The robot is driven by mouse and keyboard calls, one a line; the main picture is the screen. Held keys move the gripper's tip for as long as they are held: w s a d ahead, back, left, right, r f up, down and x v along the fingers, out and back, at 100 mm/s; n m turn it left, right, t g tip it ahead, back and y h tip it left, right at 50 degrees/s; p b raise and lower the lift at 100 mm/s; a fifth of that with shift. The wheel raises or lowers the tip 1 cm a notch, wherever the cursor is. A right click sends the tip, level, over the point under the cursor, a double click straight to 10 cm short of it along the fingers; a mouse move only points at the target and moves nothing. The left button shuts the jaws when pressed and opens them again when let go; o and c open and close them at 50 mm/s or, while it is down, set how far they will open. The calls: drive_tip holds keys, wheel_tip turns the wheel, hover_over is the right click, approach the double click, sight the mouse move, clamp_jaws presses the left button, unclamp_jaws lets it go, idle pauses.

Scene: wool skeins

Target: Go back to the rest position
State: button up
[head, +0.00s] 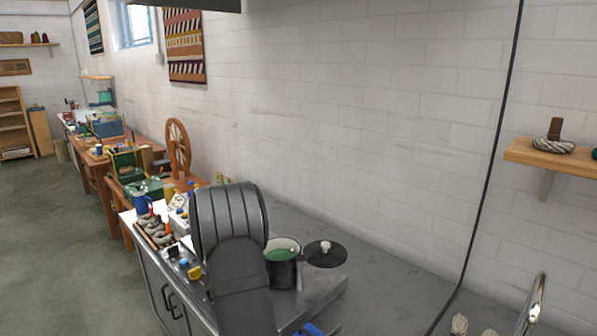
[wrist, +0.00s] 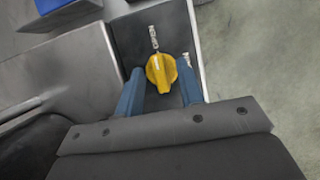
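In the wrist view my gripper (wrist: 163,78) has its two blue fingers apart. A yellow knob (wrist: 161,72) shows between the fingertips, on a dark panel (wrist: 128,45) with small white marks. I see no clear grip on it, and whether a finger touches its side cannot be told. In the head view my dark arm fills the lower middle, and I cannot make out the gripper there.
A dark pot (head: 283,268) with green contents stands right of my arm on the grey counter (head: 340,245), its black lid (head: 325,253) beside it. Left are a blue mug (head: 142,203), a tray of skeins (head: 153,231) and a spinning wheel (head: 178,148). A wall shelf (head: 555,158) is at right.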

idle(0.3)
drive_tip(key=v, duration=1.7)
drive_tip(key=x, duration=1.7)
drive_tip(key=shift+f, duration=0.1)
drive_tip(key=n+t+h, duration=0.1)
drive_tip(key=n, duration=0.3)
drive_tip(key=shift+s+a+n, duration=0.1)
drive_tip(key=shift+s+n, duration=0.05)
drive_tip(key=shift+n, duration=0.25)
drive_tip(key=n+t, duration=0.1)
drive_tip(key=n, duration=0.2)
drive_tip(key=n+t, duration=0.1)
drive_tip(key=n, duration=0.2)
drive_tip(key=shift+s+t, duration=0.1)
drive_tip(key=shift+t, duration=0.3)
drive_tip(key=shift+h, duration=0.3)
wheel_tip(320, 180, up, 17)
drive_tip(key=m+y, duration=0.5)
drive_tip(key=m, duration=0.3)
drive_tip(key=shift+g, duration=0.3)
drive_tip(key=f, duration=1.7)
drive_tip(key=shift+d, duration=0.3)
